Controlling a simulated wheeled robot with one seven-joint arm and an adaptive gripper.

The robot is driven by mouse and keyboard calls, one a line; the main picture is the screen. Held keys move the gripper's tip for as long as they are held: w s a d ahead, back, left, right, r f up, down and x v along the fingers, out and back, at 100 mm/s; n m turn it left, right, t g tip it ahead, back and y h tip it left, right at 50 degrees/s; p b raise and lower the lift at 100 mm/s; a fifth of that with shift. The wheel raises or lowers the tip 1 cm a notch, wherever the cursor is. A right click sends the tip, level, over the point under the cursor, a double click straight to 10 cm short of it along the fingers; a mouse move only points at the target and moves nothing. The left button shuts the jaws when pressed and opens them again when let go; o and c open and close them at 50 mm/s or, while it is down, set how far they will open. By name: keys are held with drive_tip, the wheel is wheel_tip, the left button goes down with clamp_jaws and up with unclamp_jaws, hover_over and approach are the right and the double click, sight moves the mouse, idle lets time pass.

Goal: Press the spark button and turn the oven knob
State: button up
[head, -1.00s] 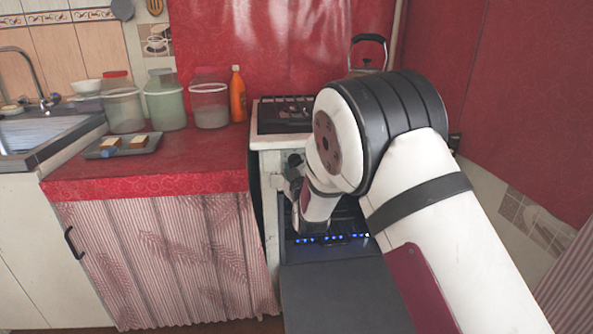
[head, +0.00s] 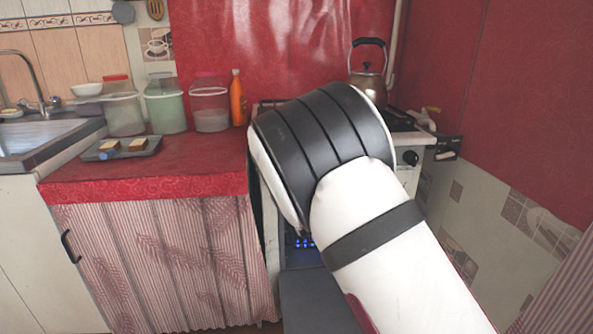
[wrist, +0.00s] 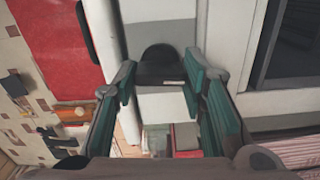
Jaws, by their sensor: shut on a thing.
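A black knob (wrist: 160,66) with a small white mark sits on the pale stove front, in the wrist view. My gripper (wrist: 160,85) has its two teal fingers on either side of this knob and is shut on it. I cannot tell from its looks whether it is the oven knob. In the head view my arm hides the gripper and much of the stove front. Another black knob (head: 410,158) shows on the stove's right front. I cannot make out the spark button.
A kettle (head: 368,85) stands at the back of the stove. Left of the stove, the red counter (head: 205,160) holds lidded containers, an orange bottle (head: 237,98) and a tray (head: 120,153) with bread. Blue lights (head: 302,243) glow low at the oven.

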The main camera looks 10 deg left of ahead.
drive_tip(key=shift+n, duration=0.6)
drive_tip(key=o, duration=1.2)
drive_tip(key=shift+c, duration=0.2)
drive_tip(key=v, duration=1.2)
